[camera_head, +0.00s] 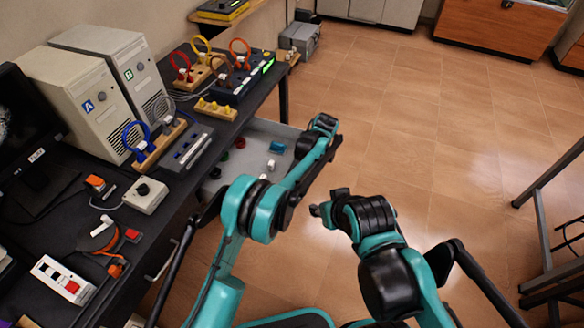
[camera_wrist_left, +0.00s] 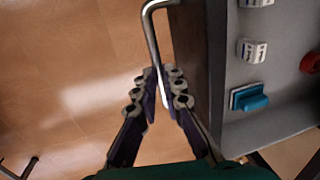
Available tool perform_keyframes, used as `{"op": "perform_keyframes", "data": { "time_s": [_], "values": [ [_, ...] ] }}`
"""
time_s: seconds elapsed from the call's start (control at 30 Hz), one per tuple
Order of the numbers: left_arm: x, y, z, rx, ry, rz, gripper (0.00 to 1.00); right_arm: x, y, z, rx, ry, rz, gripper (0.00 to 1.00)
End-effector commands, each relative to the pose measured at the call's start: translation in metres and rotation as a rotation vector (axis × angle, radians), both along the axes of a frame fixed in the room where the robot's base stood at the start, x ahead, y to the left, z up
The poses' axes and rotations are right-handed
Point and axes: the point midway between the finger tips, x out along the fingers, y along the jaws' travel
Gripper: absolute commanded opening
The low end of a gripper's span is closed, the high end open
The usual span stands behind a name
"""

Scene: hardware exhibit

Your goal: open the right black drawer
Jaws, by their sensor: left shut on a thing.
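The drawer (camera_head: 265,128) under the black workbench is pulled out, showing its grey inside with several small coloured parts. In the left wrist view, its dark front panel (camera_wrist_left: 193,45) and its bent metal handle (camera_wrist_left: 150,30) show. My left gripper (camera_wrist_left: 160,85) is shut on the handle, one finger on each side of the bar. In the head view, my left gripper (camera_head: 326,125) is at the drawer's front edge, and the handle is hidden there. My right gripper (camera_head: 318,210) hangs over the floor, apart from the drawer; its finger opening is unclear.
Two beige computer towers (camera_head: 75,98) and a monitor (camera_head: 25,130) stand on the workbench (camera_head: 185,195), with cable racks and switch boxes. In the drawer lie a blue block (camera_wrist_left: 249,98) and white parts. The tiled floor (camera_head: 440,130) to the right is clear; a dark metal frame stands at the right edge.

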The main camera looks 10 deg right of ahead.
Motion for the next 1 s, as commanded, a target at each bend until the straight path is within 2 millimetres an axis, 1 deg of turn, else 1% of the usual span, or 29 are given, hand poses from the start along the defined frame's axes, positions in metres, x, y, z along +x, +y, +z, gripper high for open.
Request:
{"op": "perform_keyframes", "data": {
  "time_s": [0.03,0.1,0.2,0.4,0.6,0.9,0.93,1.0],
  "values": [
    [-0.007,-0.009,0.000,0.001,0.001,-0.003,0.00,0.000,0.000,0.001,0.000,0.000,0.000,0.40],
    [-0.014,-0.019,0.000,0.001,0.001,-0.003,0.00,0.000,0.000,0.002,0.000,0.000,0.000,0.40],
    [-0.023,-0.031,0.000,0.001,0.001,-0.002,0.00,0.000,0.000,0.003,0.000,0.000,0.000,0.40],
    [-0.033,-0.045,-0.001,0.001,0.001,0.000,0.00,0.000,0.000,0.003,0.000,0.000,0.000,0.40],
    [-0.036,-0.050,-0.001,0.000,0.000,0.000,0.00,0.000,0.000,0.004,0.000,0.000,0.000,0.40],
    [-0.036,-0.049,-0.001,-0.001,0.001,0.000,0.00,0.000,0.000,0.004,0.000,0.000,0.000,0.40],
    [-0.036,-0.049,-0.001,-0.001,0.001,0.000,0.17,0.000,0.000,0.004,0.000,0.000,0.000,0.40],
    [-0.036,-0.049,-0.001,-0.001,0.001,0.000,0.19,0.000,0.000,0.004,0.000,0.000,0.000,0.40]
  ]
}}
